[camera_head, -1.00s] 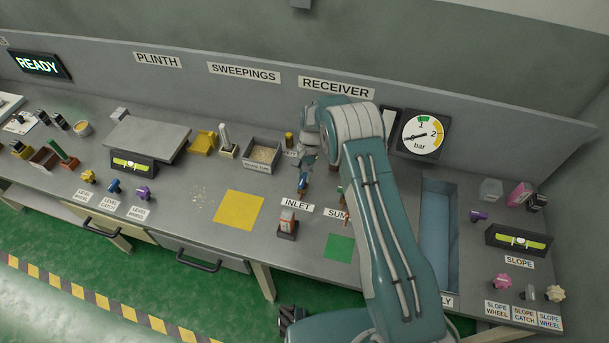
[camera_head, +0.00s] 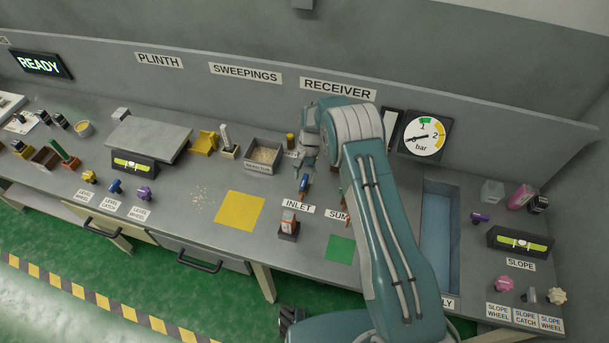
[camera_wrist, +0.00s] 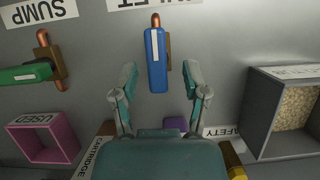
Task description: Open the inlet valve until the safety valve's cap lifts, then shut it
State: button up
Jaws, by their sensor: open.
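The inlet valve's blue handle (camera_head: 304,182) stands behind the INLET label on the bench. In the wrist view the blue handle (camera_wrist: 156,60) lies in line with its copper pipe. My gripper (camera_wrist: 159,76) is open and empty, its fingers spread to either side of the handle's near end, apart from it. In the head view my gripper (camera_head: 306,160) is just behind the handle. A small yellow cylinder (camera_head: 290,140) stands by the SAFETY label, which also shows in the wrist view (camera_wrist: 222,132). I cannot tell whether a cap is raised. The gauge (camera_head: 424,136) needle points near zero.
A green handle (camera_wrist: 25,76) at SUMP lies across its pipe. A pink USED box (camera_wrist: 45,140) and a grey sweepings bin (camera_wrist: 290,110) flank my gripper. A small block in a holder (camera_head: 288,226) stands before INLET. The yellow mat (camera_head: 240,210) is clear.

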jog(key=shift+r, duration=0.1)
jog(key=v, duration=1.1)
jog(key=shift+w+r, duration=0.25)
jog(key=shift+r, duration=0.05)
